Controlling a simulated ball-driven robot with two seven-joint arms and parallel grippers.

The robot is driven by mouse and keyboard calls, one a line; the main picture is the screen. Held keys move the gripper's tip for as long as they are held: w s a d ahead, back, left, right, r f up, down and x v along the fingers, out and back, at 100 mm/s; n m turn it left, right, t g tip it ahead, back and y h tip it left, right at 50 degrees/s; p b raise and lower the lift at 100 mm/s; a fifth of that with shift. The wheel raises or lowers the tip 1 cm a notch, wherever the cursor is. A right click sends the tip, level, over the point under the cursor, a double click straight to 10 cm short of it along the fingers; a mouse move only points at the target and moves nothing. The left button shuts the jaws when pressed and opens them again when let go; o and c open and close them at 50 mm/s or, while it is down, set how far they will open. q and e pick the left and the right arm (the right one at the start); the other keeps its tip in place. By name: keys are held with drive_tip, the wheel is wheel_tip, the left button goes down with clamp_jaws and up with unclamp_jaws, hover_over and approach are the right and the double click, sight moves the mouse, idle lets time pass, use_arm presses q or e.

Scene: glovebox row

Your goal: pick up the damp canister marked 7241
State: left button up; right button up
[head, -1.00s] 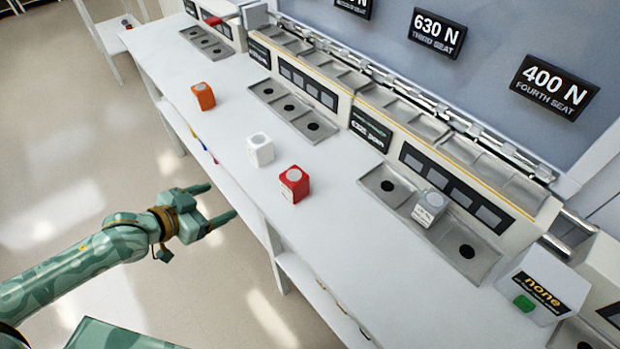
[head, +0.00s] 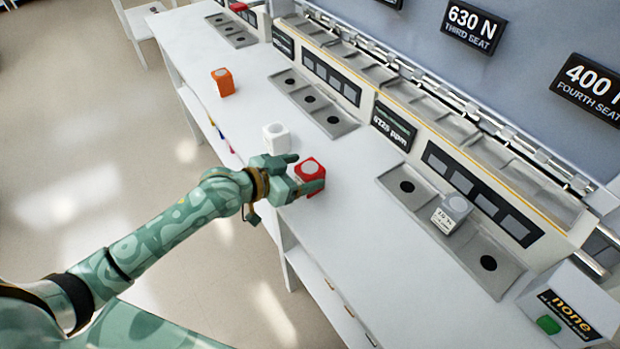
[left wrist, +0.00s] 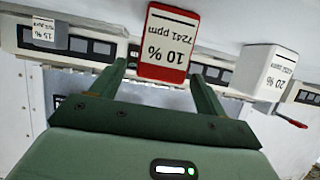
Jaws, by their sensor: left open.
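A red canister (head: 311,167) stands on the white bench. In the left wrist view its label, upside down, reads "10 %" and "7241 ppm" (left wrist: 168,42). My left gripper (head: 307,174) is open at the red canister, its fingers reaching toward opposite sides of it; contact cannot be told. A white canister (head: 276,137) stands close by; its label in the left wrist view (left wrist: 271,70) reads "20 %", with a small ppm line that is hard to read. A grey canister (head: 451,212) sits in a metal tray. An orange canister (head: 223,82) stands farther back. My right gripper is out of view.
Metal trays with round wells (head: 314,101) line the back of the bench (head: 345,235), below display panels. A box marked "none" with a green button (head: 548,324) stands at the right. The bench front between the red canister and that box is clear.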

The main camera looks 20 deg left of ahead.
use_arm(q)
drive_tip(key=x, duration=0.3)
drive_tip(key=shift+b, duration=0.3)
drive_tip(key=shift+s, duration=0.1)
drive_tip(key=c, duration=1.1)
